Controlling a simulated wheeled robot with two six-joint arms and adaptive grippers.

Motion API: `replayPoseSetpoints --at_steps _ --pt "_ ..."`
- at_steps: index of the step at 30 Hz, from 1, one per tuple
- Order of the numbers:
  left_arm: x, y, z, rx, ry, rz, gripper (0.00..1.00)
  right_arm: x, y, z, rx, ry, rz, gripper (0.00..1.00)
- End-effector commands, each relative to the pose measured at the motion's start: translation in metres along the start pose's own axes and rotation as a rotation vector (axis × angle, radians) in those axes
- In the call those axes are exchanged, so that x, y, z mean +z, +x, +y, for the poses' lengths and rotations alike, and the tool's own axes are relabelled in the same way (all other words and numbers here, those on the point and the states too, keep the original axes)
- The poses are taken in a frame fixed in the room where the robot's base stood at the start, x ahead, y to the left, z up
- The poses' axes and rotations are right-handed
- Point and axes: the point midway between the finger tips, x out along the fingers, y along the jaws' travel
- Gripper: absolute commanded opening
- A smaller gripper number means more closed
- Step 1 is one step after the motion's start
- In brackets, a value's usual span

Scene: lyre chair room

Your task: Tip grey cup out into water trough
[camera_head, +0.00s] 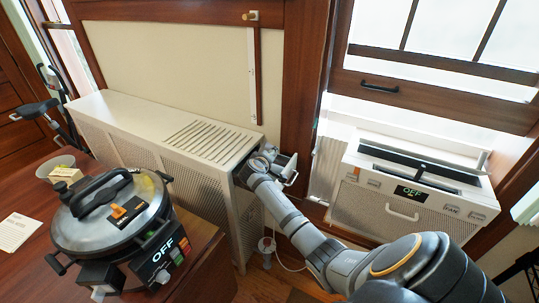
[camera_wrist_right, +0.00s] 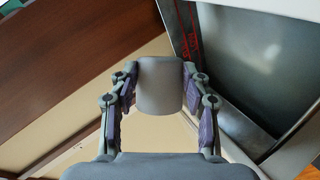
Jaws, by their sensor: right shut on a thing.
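My right gripper (camera_wrist_right: 158,100) is shut on the grey cup (camera_wrist_right: 160,88), which sits between its two fingers in the right wrist view. The cup's mouth and contents do not show. To the right of the cup is an open grey metal cavity (camera_wrist_right: 236,62) with red markings on its wall; it looks like the water trough, but I cannot see water. In the head view my right gripper (camera_head: 283,168) is at the right end of the white cabinet, and the cup cannot be made out there. My left gripper is not in view.
The white perforated cabinet (camera_head: 190,135) has a slotted top. A window unit (camera_head: 405,200) marked OFF stands to the right. A lidded cooker (camera_head: 112,212), a bowl (camera_head: 55,167) and a paper (camera_head: 17,231) are on the wooden table (camera_head: 35,265). A cable hangs below the gripper.

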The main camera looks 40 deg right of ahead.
Motion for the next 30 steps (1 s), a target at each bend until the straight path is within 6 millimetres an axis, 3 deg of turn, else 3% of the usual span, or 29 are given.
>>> replayPoseSetpoints --at_steps 1,11,16,26,30 --pt "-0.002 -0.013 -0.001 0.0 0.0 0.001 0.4 -0.002 -0.004 0.01 -0.022 0.057 0.017 0.09" --pt "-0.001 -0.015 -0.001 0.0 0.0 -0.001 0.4 0.001 -0.003 0.01 -0.059 0.152 0.045 0.09" --pt "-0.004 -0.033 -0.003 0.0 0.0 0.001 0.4 0.01 -0.003 0.026 -0.158 0.4 0.122 0.09" --pt "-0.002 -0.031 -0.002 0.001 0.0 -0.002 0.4 0.014 -0.001 0.023 -0.194 0.488 0.146 0.09" --pt "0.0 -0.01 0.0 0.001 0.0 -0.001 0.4 0.036 0.015 0.012 -0.244 0.616 0.187 0.09"
